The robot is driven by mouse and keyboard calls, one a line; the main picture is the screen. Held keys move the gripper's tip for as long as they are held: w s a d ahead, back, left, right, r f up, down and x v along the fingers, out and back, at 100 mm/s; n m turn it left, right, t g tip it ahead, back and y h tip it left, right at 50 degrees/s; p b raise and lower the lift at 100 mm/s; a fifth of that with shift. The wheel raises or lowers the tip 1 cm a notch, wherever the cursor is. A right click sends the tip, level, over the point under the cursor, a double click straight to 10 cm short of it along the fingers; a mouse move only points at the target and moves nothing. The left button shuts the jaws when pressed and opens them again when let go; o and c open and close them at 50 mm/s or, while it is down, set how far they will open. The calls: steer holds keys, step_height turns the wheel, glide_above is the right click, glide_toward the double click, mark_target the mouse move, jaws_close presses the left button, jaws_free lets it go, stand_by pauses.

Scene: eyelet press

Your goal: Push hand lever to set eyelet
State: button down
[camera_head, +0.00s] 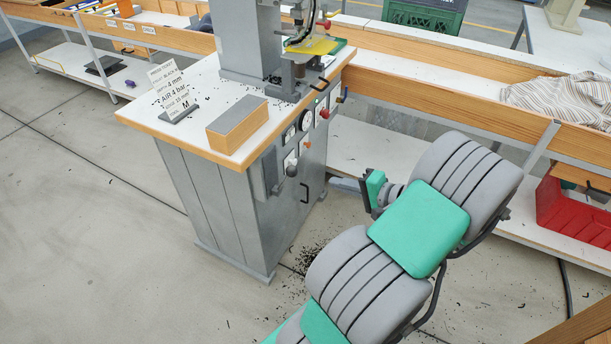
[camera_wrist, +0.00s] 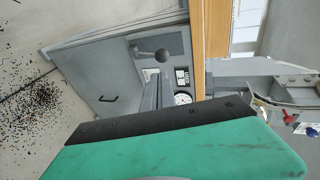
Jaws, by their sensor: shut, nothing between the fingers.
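The eyelet press stands on a grey cabinet (camera_head: 225,205). A hand lever with a dark ball knob (camera_head: 291,171) sticks out from the cabinet's front panel. In the wrist view the ball knob (camera_wrist: 163,55) shows on its grey plate, above the gripper's tip. My gripper (camera_head: 336,182) is shut and empty, in front of the cabinet and to the right of the lever, with a gap between them. In the wrist view its grey fingers (camera_wrist: 151,90) point toward the panel, partly hidden by my green-and-black housing. The press head (camera_head: 300,60) is above the cabinet top.
A wooden-sided box (camera_head: 237,125) and an instruction card (camera_head: 170,90) are on the cabinet top. The panel also holds gauges (camera_head: 306,120) and a red button (camera_head: 325,113). A long bench (camera_head: 450,95) runs behind. A red crate (camera_head: 575,210) sits at right. Dark bits litter the floor.

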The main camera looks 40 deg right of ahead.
steer(key=x, duration=1.2)
